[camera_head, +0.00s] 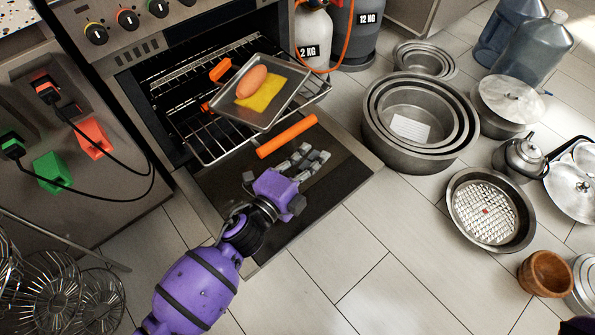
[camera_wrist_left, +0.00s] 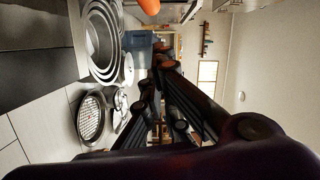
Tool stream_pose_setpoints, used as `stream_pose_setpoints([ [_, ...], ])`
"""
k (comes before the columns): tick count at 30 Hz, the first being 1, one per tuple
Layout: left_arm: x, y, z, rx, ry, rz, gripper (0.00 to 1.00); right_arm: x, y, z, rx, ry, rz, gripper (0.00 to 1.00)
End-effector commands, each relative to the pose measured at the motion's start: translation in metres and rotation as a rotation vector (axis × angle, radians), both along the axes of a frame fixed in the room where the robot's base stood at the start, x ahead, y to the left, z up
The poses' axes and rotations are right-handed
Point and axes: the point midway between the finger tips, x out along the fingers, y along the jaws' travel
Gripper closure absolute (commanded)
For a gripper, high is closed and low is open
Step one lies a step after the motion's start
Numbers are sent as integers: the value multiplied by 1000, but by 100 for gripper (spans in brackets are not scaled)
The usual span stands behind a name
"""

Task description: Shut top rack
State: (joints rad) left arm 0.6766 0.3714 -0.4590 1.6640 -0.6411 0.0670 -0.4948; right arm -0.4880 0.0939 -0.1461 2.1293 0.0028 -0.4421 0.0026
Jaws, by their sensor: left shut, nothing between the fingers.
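The oven (camera_head: 130,90) stands open, with its dark door (camera_head: 345,180) folded down. Inside are an upper wire rack (camera_head: 190,68) and a lower wire rack (camera_head: 195,135), whose front sticks out over the door. A metal tray (camera_head: 262,118) with an orange oval item (camera_head: 251,81) and a yellow cloth-like piece (camera_head: 262,94) sits out in front of the opening; which rack bears it is hard to tell. An orange bar (camera_head: 287,136) lies in front of the tray. My left gripper (camera_head: 320,157) is shut and empty over the door, close to the bar. Its fingers fill the wrist view (camera_wrist_left: 165,62).
Nested round pans (camera_head: 415,120), a perforated pan (camera_head: 490,210), a kettle (camera_head: 522,155) and a wooden bowl (camera_head: 545,273) stand on the floor to the right. Gas cylinders (camera_head: 355,30) stand beside the oven. Wire whisks (camera_head: 60,295) are at lower left. The tiles (camera_head: 370,280) before the door are clear.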

Motion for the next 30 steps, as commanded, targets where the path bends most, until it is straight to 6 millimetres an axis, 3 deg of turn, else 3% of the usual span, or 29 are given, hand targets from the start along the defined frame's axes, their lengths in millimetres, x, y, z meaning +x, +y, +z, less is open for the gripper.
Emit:
stream_pose_setpoints([
  [1,8,11,-6,9,0,4,100,-2,0,-5,0,5,0,51],
  [6,23,22,-9,6,1,4,100,-3,-1,-10,-2,10,-1,51],
  [23,29,27,-8,5,0,4,100,-4,-2,-11,-3,11,-2,51],
  [30,50,42,-8,8,-1,6,100,-4,-2,-12,-3,12,0,51],
])
